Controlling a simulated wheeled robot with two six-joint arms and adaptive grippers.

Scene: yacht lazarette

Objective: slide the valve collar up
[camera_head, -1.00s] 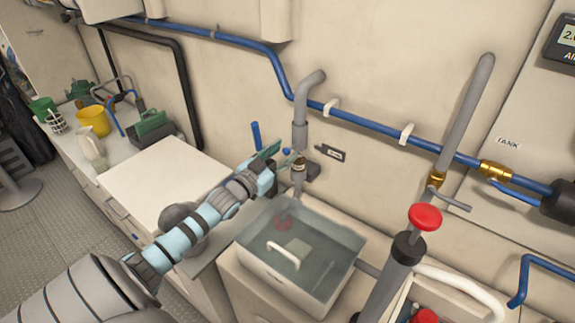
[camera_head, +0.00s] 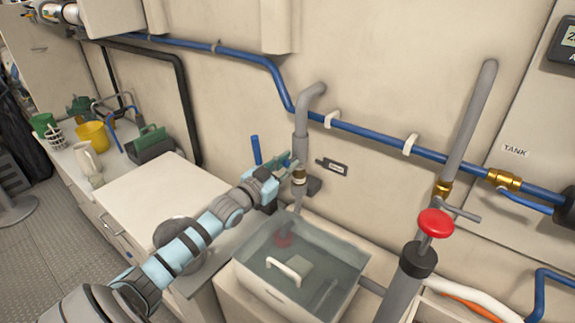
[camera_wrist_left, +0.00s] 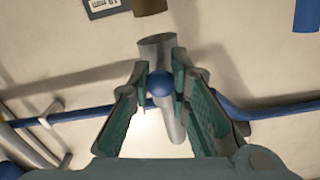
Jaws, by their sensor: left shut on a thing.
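A grey vertical pipe (camera_head: 301,128) with a brass-coloured collar (camera_head: 299,177) stands at the wall above the water basin (camera_head: 246,278). My left gripper (camera_head: 290,164) reaches it from the left. In the left wrist view, green-padded fingers (camera_wrist_left: 160,86) are closed around a small blue knob (camera_wrist_left: 160,82), by a grey cylindrical part (camera_wrist_left: 156,44). A brass piece (camera_wrist_left: 150,6) shows at the top edge there. How the knob joins the collar is hard to tell. My right gripper is not in view.
A blue pipe (camera_head: 365,130) runs along the wall behind. A red-knobbed pump (camera_head: 435,223) stands right. A counter (camera_head: 150,205) lies left.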

